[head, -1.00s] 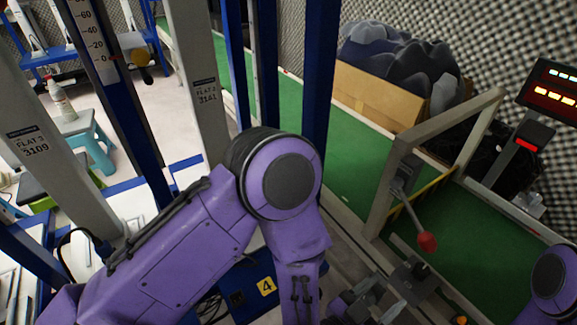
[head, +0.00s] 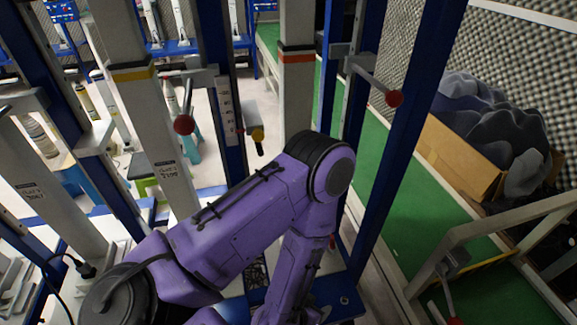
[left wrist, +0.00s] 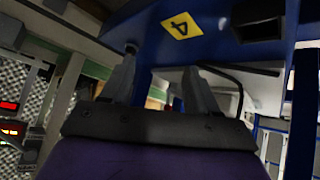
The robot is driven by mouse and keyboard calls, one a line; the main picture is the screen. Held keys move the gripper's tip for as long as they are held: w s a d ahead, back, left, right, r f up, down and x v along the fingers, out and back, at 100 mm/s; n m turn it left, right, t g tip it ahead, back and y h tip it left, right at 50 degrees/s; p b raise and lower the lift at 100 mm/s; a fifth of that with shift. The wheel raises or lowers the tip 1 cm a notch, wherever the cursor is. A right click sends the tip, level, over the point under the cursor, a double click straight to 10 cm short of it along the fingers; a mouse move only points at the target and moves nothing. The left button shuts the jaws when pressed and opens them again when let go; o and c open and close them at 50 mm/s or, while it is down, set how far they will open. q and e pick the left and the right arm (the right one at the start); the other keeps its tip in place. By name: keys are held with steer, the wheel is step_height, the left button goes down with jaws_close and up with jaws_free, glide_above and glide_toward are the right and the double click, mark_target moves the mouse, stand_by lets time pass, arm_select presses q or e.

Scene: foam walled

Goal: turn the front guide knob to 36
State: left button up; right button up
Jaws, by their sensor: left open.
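A small black and yellow knob (head: 257,138) stands beside a white scale strip (head: 227,115) on a blue post in the head view. I cannot tell whether it is the front guide knob, and the scale's numbers are too small to read. My left arm reaches across the middle of the head view, its lower end running off the bottom edge. In the left wrist view my left gripper (left wrist: 160,75) is open, its two fingers apart with nothing seen between them. My right gripper is out of view.
Red-ball levers stick out at left (head: 183,123) and right (head: 394,97). Blue and grey posts stand close around my left arm. A green belt (head: 400,205) runs behind, with a cardboard box (head: 455,160) of dark lumps beside it.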

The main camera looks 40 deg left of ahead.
arm_select(q)
steer(key=shift+n+g+y, duration=0.8)
steer(key=shift+n+g, duration=0.1)
steer(key=s+a, duration=0.1)
steer(key=s+a+p, duration=0.1)
steer(key=a, duration=0.1)
steer(key=s+a+r+p, duration=0.1)
steer(key=a, duration=0.1)
steer(key=shift+s, duration=0.3)
steer(key=shift+s+a+p, duration=0.15)
steer(key=shift+a+p, duration=0.1)
steer(key=shift+p, duration=0.05)
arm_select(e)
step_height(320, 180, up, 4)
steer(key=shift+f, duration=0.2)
